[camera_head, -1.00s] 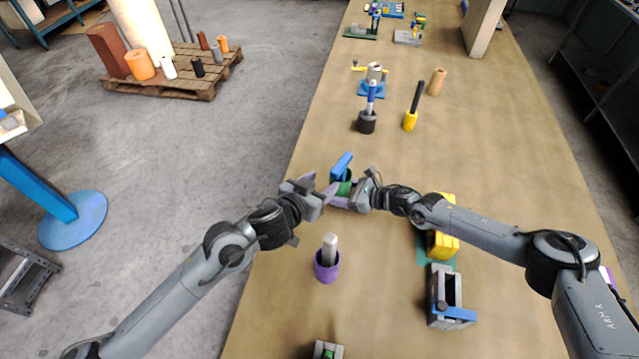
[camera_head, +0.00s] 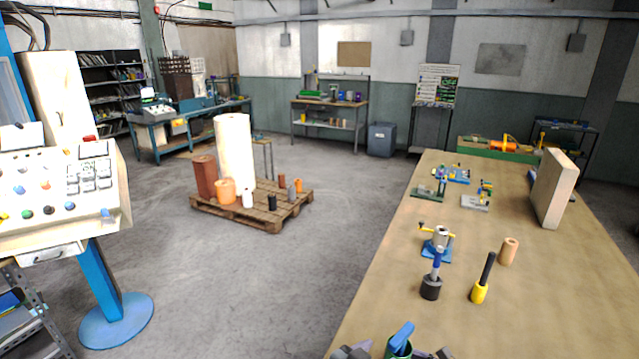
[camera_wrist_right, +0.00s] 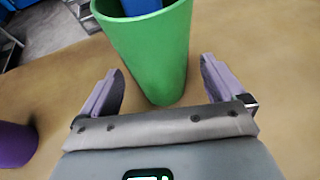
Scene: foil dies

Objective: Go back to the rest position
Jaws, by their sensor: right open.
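A green cup (camera_head: 399,349) with a blue object (camera_head: 403,335) standing in it shows at the bottom edge of the head view. The cup (camera_wrist_right: 148,45) stands large in the right wrist view, its lower part between the two fingers in the picture. My right gripper (camera_wrist_right: 162,85) is open, with a visible gap between each finger and the cup. The left fingers are not clear enough to judge. Both arms are otherwise out of view.
On the table stand a black-based blue-handled tool (camera_head: 431,288), a yellow-based black rod (camera_head: 480,291), a tan cylinder (camera_head: 508,251), a blue-based fixture (camera_head: 437,243) and an upright board (camera_head: 554,188). A purple cup (camera_wrist_right: 15,145) is left of the right gripper. A control panel (camera_head: 60,190) stands left.

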